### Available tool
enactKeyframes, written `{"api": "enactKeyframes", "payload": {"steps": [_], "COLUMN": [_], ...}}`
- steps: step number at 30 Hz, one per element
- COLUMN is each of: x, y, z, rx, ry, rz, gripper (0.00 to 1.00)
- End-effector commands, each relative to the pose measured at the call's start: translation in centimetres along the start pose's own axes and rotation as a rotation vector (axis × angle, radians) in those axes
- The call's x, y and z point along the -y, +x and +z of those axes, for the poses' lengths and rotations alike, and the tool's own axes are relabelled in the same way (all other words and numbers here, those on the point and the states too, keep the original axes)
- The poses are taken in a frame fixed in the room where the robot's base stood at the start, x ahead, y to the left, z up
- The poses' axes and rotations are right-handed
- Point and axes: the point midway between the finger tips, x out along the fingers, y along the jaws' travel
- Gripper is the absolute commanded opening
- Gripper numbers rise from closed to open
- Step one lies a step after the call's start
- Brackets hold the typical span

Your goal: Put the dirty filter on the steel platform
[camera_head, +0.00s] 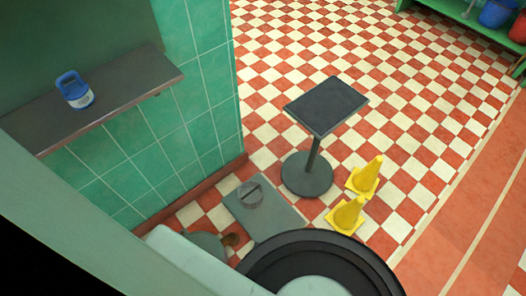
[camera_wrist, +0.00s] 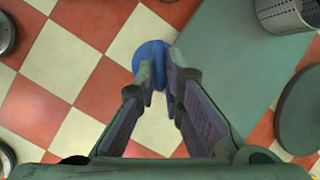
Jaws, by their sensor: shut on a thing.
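My gripper (camera_wrist: 161,75) is in the wrist view, its two fingers close together on a blue rounded thing (camera_wrist: 150,52). The blue thing is held above the floor, and the fingers hide part of it. Whether it is the dirty filter I cannot tell. A flat grey-green plate (camera_wrist: 235,75) lies on the floor to the right of the fingertips. It also shows in the head view (camera_head: 278,222), with a round grey perforated metal container (camera_head: 250,194) on it. That container shows at the top right of the wrist view (camera_wrist: 285,14). The head view does not clearly show my gripper.
A dark square-topped pedestal table (camera_head: 328,105) stands beyond the plate. Two yellow cones, one nearer (camera_head: 347,215) and one farther (camera_head: 366,175), stand to its right. A blue-and-white container (camera_head: 74,91) sits on a wall shelf (camera_head: 125,90). The checkered floor behind the table is clear.

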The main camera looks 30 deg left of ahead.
Motion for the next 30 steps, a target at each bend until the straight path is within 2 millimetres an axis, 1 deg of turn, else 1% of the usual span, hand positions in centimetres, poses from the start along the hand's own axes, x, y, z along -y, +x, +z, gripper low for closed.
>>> {"api": "enactKeyframes", "payload": {"steps": [1,3,6,8,10,11,14,15,21,24,27,30], "x": [-0.2,-0.6,-0.9,-0.8,-0.2,0.2,2.6,3.7,8.9,10.9,12.3,13.1], "y": [-0.5,-0.9,-1.4,-1.4,-1.2,-1.0,-0.3,0.0,1.3,1.8,1.9,1.9], "z": [-0.8,-1.6,-2.5,-2.8,-3.1,-3.2,-3.6,-3.7,-4.2,-4.4,-4.4,-4.4], "rx": [-0.007,-0.015,-0.023,-0.026,-0.027,-0.027,-0.028,-0.028,-0.027,-0.028,-0.028,-0.027], "ry": [0.054,0.120,0.190,0.217,0.230,0.233,0.231,0.230,0.229,0.230,0.231,0.232], "rz": [-0.011,-0.023,-0.038,-0.044,-0.048,-0.049,-0.051,-0.051,-0.050,-0.048,-0.046,-0.046], "gripper": [0.00,0.00,0.00,0.00,0.00,0.00,0.00,0.00,0.00,0.00,0.00,0.00]}}
